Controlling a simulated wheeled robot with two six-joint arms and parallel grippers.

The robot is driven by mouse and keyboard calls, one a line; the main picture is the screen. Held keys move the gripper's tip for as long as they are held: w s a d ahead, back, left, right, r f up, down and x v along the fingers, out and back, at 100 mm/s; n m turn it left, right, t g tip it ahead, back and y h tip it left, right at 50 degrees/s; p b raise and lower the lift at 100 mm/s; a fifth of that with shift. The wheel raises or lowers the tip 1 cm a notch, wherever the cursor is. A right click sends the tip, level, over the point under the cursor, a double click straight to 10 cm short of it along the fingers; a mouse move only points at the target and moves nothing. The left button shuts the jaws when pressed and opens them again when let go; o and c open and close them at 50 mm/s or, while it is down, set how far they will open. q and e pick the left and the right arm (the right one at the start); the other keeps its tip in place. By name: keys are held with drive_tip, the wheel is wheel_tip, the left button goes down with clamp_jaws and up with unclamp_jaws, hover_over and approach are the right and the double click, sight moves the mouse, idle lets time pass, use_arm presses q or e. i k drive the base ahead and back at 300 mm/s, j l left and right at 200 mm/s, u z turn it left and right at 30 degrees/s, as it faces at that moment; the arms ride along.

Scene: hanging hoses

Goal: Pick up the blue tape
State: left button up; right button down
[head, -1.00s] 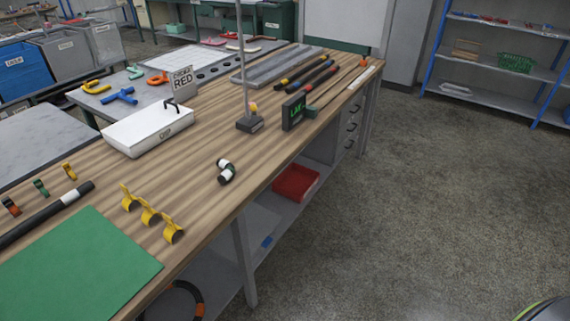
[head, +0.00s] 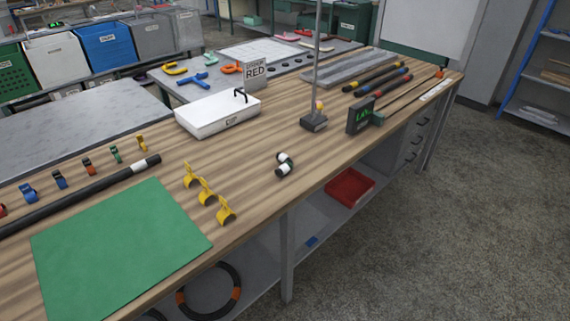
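No roll that is clearly blue tape can be made out. Two small blue pieces stand in a row of coloured pieces at the left of the wooden bench: a blue piece (head: 28,192) and a darker blue piece (head: 59,179). They look like small clips or bands, too small to tell. A flat blue item (head: 312,241) lies on the lower shelf under the bench. Neither of my grippers is in view.
The wooden bench (head: 330,165) carries a green mat (head: 120,250), a long black hose (head: 80,198), several yellow clips (head: 206,192), a white box (head: 217,114), a black-and-white fitting (head: 284,164) and a post stand (head: 314,122). A red tray (head: 349,187) sits below. Floor at right is clear.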

sight(30, 194)
drive_tip(key=u, duration=1.65)
